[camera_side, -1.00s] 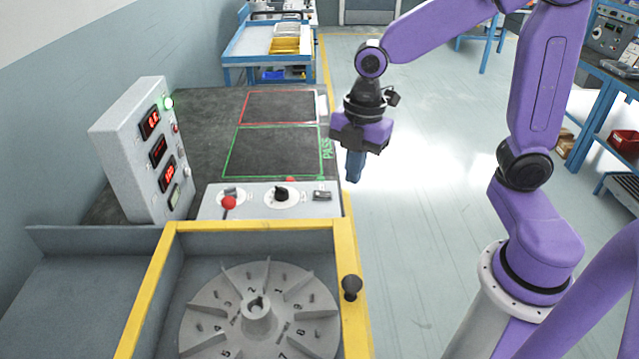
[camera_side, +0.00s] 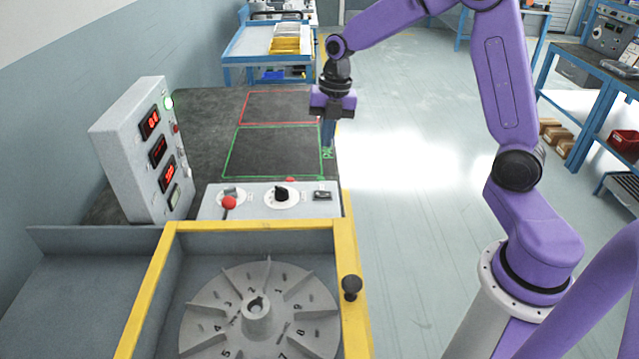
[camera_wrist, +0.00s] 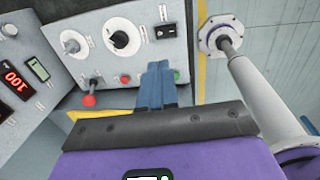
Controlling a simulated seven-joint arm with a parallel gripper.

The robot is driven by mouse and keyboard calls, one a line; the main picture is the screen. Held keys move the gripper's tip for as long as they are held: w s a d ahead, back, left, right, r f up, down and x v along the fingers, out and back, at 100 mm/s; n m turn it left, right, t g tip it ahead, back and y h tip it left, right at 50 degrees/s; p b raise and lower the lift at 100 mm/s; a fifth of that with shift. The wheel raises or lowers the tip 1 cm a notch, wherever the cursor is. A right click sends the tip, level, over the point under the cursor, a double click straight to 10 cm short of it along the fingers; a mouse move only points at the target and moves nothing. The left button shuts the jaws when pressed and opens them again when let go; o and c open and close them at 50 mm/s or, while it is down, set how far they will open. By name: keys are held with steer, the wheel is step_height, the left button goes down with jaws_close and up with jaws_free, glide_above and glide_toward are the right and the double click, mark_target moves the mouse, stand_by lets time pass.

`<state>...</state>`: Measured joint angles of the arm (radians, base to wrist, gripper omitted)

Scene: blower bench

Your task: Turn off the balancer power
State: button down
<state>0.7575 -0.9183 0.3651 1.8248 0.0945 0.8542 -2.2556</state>
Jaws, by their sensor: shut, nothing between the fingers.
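The grey control panel (camera_side: 260,205) has a black rocker switch (camera_side: 322,195) at its right end, a black knob on a white dial (camera_side: 281,195), and a red-ball lever (camera_side: 229,202) at its left. The wrist view shows the rocker switch (camera_wrist: 165,31), black knob (camera_wrist: 120,39) and red ball (camera_wrist: 89,100). My gripper (camera_side: 328,143) is shut and empty, pointing down above the bench's right edge, apart from the panel. In the wrist view its blue fingers (camera_wrist: 155,72) appear below the switch.
A yellow-edged guard frame (camera_side: 345,255) with a black knob (camera_side: 351,287) surrounds the finned rotor (camera_side: 257,310) in front of the panel. Behind the panel lie green and red outlined areas (camera_side: 275,152) on the dark bench. Open floor lies to the right.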

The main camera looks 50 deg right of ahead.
mark_target(319, 193)
steer(key=shift+f, duration=0.1)
steer(key=f, duration=0.4)
steer(key=a+f, duration=0.1)
steer(key=f, duration=0.4)
steer(key=w+f, duration=0.1)
steer(key=f, duration=0.3)
steer(key=shift+a+f, duration=0.15)
steer(key=shift+f, duration=0.2)
steer(key=shift+w+f, duration=0.1)
steer(key=shift+f, duration=0.1)
steer(key=shift+s+d+r, duration=0.15)
steer(key=shift+s+d, duration=0.4)
steer(key=shift+s, duration=0.05)
steer(key=shift+r, duration=0.15)
step_height(319, 193, up, 14)
steer(key=s+d, duration=0.1)
steer(key=shift+f, duration=0.2)
stand_by(0.5)
steer(key=shift+d, duration=0.1)
